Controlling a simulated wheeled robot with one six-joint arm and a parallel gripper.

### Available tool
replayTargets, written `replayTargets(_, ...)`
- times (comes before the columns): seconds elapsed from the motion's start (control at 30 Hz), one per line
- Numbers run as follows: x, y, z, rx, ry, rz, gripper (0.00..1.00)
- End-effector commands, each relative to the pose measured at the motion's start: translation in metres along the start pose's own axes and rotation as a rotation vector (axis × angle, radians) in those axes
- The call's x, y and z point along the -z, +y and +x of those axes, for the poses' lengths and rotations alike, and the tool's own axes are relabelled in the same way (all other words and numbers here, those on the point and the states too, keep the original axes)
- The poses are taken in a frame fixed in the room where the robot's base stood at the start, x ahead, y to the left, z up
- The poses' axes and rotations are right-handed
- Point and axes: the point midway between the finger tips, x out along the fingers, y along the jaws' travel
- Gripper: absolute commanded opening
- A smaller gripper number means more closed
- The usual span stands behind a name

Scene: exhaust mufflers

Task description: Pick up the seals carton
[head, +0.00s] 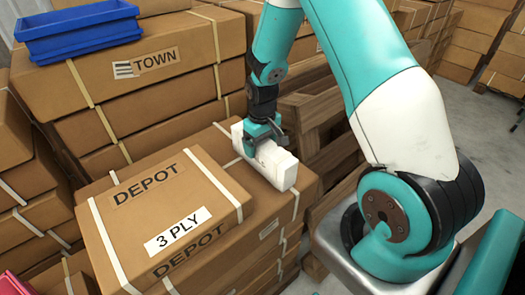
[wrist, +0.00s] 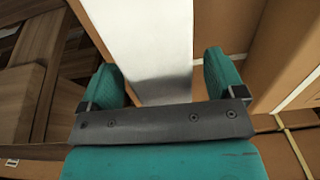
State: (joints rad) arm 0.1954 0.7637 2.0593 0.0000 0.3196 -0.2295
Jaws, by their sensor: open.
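A long white carton (head: 273,165), which I take for the seals carton, lies on top of a brown carton stack in the head view. I see no lettering on it. The fingertips are partly hidden in the head view.
A brown DEPOT 3 PLY carton (head: 165,215) stands just left of the white carton. A higher TOWN stack (head: 150,80) rises behind, with blue trays (head: 80,30) on top. A wooden pallet (head: 320,115) stands at the right. Bare floor shows at the far right.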

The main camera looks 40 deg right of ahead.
Motion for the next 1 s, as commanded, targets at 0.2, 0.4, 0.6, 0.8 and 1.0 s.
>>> replayTargets(0.2, 0.000, 0.000, 0.018, 0.000, 0.001, 0.000, 0.88)
replayTargets(0.4, 0.000, 0.000, 0.018, 0.000, 0.002, 0.000, 0.86)
replayTargets(0.6, 0.000, 0.000, 0.018, 0.000, 0.001, 0.000, 0.40)
replayTargets(0.8, 0.001, 0.000, 0.017, -0.001, 0.002, 0.000, 0.25)
replayTargets(1.0, 0.001, 0.000, 0.013, -0.001, 0.003, 0.000, 0.25)
